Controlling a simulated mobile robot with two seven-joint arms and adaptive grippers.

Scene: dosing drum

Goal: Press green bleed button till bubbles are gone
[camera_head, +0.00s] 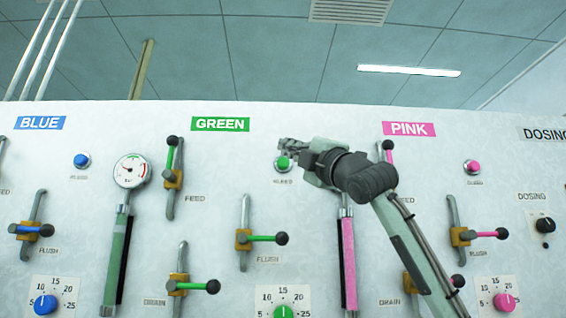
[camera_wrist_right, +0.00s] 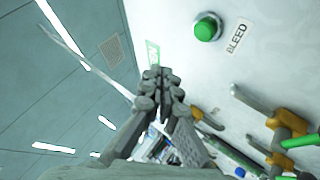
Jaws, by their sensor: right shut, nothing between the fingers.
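In the right wrist view the closed fingertips (camera_wrist_right: 157,76) appear below and left of the button, with a gap in the picture. Contact does not show. The green sight tube (camera_head: 117,258) stands under a round gauge (camera_head: 130,170); I cannot make out bubbles. My left gripper is out of view.
A feed lever (camera_head: 172,178), a flush lever (camera_head: 262,238) and a drain lever (camera_head: 191,286) surround the button on the left and below. The green dial (camera_head: 283,311) sits at the bottom. A pink tube (camera_head: 348,262) is partly behind my right arm.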

